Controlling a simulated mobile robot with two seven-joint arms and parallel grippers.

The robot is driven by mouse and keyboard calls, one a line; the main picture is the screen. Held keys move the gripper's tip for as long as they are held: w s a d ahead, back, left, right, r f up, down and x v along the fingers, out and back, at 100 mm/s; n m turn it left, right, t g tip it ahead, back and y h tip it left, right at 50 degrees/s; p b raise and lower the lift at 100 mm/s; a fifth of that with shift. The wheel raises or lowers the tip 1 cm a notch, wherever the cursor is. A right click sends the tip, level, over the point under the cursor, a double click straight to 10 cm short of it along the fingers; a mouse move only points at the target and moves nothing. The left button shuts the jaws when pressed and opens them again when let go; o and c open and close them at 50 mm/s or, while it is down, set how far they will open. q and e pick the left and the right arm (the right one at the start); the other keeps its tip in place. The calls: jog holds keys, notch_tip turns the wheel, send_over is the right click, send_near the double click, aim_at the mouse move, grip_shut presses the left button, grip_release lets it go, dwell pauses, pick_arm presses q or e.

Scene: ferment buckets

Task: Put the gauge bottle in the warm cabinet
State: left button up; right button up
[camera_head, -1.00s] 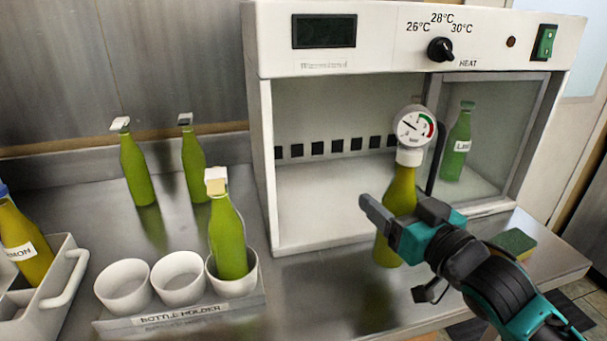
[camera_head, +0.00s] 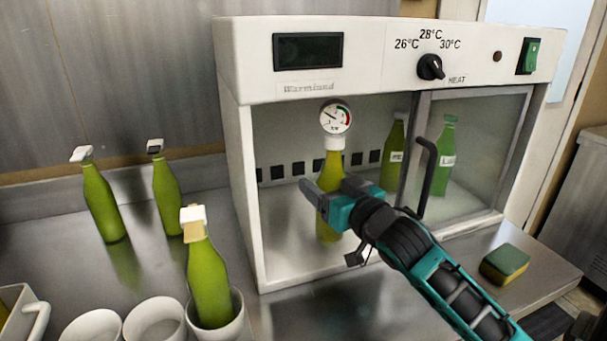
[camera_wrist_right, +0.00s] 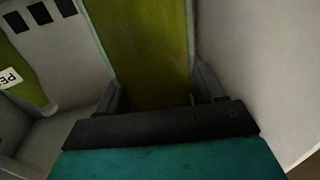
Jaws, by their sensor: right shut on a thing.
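The gauge bottle (camera_head: 332,165) is yellow-green with a white cap and a round pressure gauge (camera_head: 336,117) on top. My right gripper (camera_head: 325,200) is shut on its body and holds it upright at the open left side of the warm cabinet (camera_head: 246,190). In the right wrist view the bottle (camera_wrist_right: 150,45) stands between the two fingers, with cabinet walls on both sides. I cannot tell whether its base touches the cabinet floor. The cabinet's glass door (camera_head: 485,140) covers the right half. My left gripper is not in view.
Inside the cabinet, a labelled bottle (camera_head: 394,155) stands right of the gauge bottle, and another (camera_head: 445,160) shows through the glass. A black door handle (camera_head: 428,180) stands near my right arm. A sponge (camera_head: 504,264) lies on the counter. Capped bottles (camera_head: 101,200) stand at left.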

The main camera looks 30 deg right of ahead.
jog(key=w+f, duration=0.1)
jog(key=w, duration=0.7)
jog(key=shift+d+f, duration=0.15)
jog(key=o, duration=1.2)
jog(key=shift+f, duration=0.3)
jog(key=shift+c, duration=0.2)
jog(key=o, duration=0.5)
jog(key=shift+c, duration=0.2)
jog(key=shift+s+r, duration=0.1)
jog(key=shift+r, duration=0.1)
jog(key=s, duration=1.1)
jog(key=shift+s+a, duration=0.25)
jog(key=shift+s, duration=0.15)
